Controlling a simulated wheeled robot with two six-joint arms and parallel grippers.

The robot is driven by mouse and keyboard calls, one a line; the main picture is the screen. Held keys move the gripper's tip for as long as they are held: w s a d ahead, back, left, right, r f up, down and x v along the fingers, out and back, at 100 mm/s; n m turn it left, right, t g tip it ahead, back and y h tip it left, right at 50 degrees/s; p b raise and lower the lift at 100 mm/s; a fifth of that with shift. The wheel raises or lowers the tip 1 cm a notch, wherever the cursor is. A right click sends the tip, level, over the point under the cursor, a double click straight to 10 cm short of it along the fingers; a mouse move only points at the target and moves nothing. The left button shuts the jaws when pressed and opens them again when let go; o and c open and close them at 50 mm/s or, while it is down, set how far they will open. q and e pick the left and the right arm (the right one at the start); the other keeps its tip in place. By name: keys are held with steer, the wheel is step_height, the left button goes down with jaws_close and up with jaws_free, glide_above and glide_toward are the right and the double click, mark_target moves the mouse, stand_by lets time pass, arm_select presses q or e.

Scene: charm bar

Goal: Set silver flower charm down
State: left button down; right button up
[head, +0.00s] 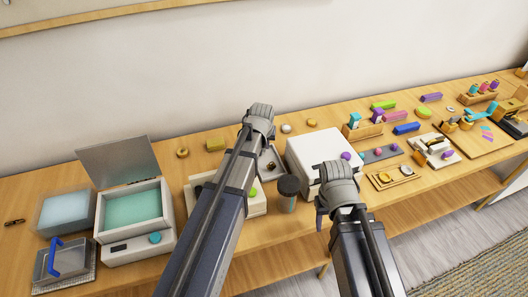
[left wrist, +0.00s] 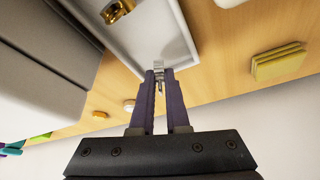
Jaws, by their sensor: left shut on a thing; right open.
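The silver flower charm (left wrist: 158,67) is a small silvery piece at the fingertips of my left gripper (left wrist: 158,76) in the left wrist view. Its flower shape is too small to make out. The fingers are shut on it, over the end of a light grey tray (left wrist: 183,42); I cannot tell whether the charm touches it. In the head view my left gripper (head: 259,117) hides its own fingertips and the charm; part of the tray (head: 273,167) shows beside the arm. My right gripper (head: 337,190) is in front of the white box, its fingers mostly hidden.
A gold piece (left wrist: 117,11) lies in the tray. A white box (head: 310,150) stands right of the tray, and a dark-lidded jar (head: 288,192) in front. A yellow block (head: 215,144) is left of my left gripper. An open-lidded machine (head: 135,210) stands at left.

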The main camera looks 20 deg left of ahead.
arm_select(q)
steer(key=shift+f+b, duration=0.4)
steer(key=shift+f, duration=0.55)
arm_select(e)
steer(key=shift+f, duration=0.9)
arm_select(q)
steer(key=shift+f, duration=0.15)
steer(key=c, duration=0.9)
jaws_free()
arm_select(e)
steer(key=shift+f, duration=0.15)
arm_select(q)
steer(key=shift+r, duration=0.25)
steer(key=p+v, duration=1.1)
steer(key=v, duration=0.1)
steer(key=shift+w, duration=0.1)
arm_select(e)
step_height(320, 180, up, 11)
steer(key=shift+r, duration=0.2)
